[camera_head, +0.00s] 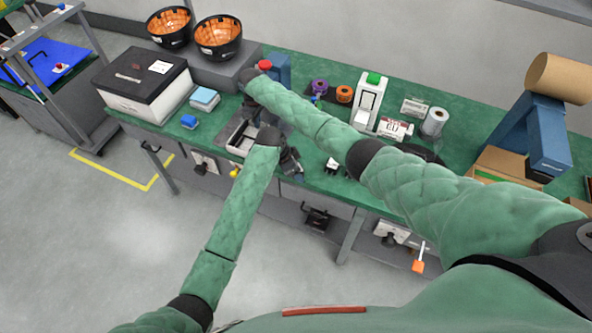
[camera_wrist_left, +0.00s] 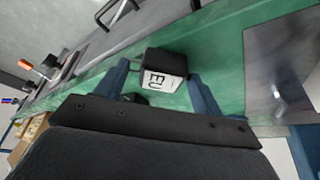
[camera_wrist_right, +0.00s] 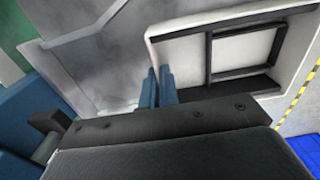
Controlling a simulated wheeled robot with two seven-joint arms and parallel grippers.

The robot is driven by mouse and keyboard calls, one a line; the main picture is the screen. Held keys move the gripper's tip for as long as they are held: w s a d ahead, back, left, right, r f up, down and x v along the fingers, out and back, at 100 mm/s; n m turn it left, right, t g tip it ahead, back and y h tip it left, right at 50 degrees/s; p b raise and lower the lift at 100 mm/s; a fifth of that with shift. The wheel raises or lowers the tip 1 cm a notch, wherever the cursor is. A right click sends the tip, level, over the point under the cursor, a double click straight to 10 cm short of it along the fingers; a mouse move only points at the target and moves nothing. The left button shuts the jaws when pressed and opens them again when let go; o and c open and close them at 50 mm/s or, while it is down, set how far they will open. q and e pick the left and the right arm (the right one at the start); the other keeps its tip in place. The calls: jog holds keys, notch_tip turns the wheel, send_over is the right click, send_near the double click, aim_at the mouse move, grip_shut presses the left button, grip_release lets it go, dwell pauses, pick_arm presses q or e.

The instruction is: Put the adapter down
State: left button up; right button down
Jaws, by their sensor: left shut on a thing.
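The adapter (camera_wrist_left: 165,82), a black block with a white face marked EU, sits between the blue fingers of my left gripper (camera_wrist_left: 157,74) in the left wrist view. The gripper is shut on it, with the green bench top (camera_wrist_left: 222,60) behind it. Whether the adapter touches the bench I cannot tell. In the head view the left gripper is a small dark shape near the bench's front edge, and the adapter is hard to make out. My right gripper (camera_wrist_right: 160,74) has its blue fingers close together with nothing seen between them, over a grey and white surface.
A light tray (camera_head: 239,138) lies near both wrists. A black-lidded box (camera_head: 143,78) and a blue-white block (camera_head: 204,99) stand to the left.

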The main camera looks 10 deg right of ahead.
pick_arm(q)
jog(key=shift+r, duration=0.55)
notch_tip(320, 180, up, 2)
jog(key=shift+r, duration=0.2)
jog(key=s+a, duration=0.3)
jog(key=a, duration=1.5)
jog(key=w+d+r, duration=0.1)
jog(key=w+r, duration=0.5)
jog(key=w, duration=0.3)
jog(key=w+d+r, duration=0.1)
jog(key=w+r, duration=0.5)
jog(key=w, duration=0.4)
send_over(244, 147)
notch_tip(244, 147, down, 10)
jog(key=shift+r, duration=0.1)
jog(key=shift+f, duration=0.7)
jog(key=o, duration=1.1)
